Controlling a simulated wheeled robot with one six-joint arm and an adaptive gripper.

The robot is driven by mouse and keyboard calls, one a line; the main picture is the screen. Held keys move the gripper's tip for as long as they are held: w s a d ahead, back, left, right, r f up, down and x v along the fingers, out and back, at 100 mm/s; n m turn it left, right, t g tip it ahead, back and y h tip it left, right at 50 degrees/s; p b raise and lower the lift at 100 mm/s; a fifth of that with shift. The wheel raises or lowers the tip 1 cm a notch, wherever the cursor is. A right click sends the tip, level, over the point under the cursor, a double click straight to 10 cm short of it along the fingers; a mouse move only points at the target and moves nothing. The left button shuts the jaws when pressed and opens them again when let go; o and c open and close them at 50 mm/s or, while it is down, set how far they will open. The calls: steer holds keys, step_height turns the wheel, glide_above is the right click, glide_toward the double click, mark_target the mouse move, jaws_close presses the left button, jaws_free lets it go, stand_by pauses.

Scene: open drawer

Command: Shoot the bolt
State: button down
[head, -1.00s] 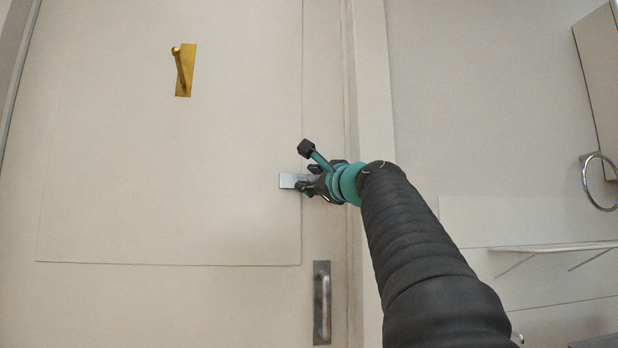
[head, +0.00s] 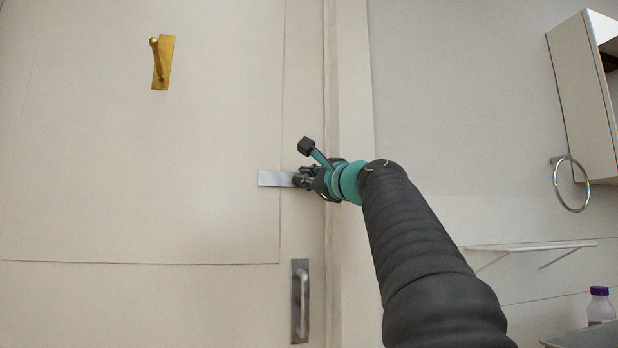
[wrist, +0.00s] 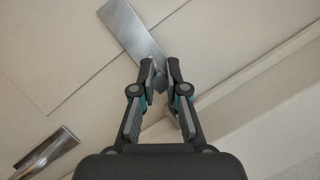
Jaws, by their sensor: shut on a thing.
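The bolt's metal plate (head: 274,179) is a flat silver strip on the pale door (head: 130,200), near its right edge. It also shows in the wrist view (wrist: 132,28), running up and left from my fingertips. My gripper (head: 301,180) is at the right end of the plate. In the wrist view my gripper (wrist: 160,80) has its two fingers shut on a small grey knob (wrist: 159,78) at the near end of the plate. The fingers and arm hide part of the bolt and its right end.
A silver pull handle (head: 300,300) is on the door below the bolt, and a brass hook (head: 160,62) is higher up at left. The door frame (head: 348,90) stands right of the gripper. Farther right are a towel ring (head: 571,205), a wall shelf (head: 530,247), a cabinet (head: 580,95) and a bottle (head: 600,305).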

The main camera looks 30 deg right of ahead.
steer(key=shift+d, duration=0.15)
steer(key=c, duration=1.2)
jaws_free()
steer(key=shift+w+d, duration=0.1)
steer(key=shift+d, duration=0.15)
steer(key=shift+a, duration=0.15)
steer(key=v, duration=1.2)
steer(key=shift+f, duration=0.1)
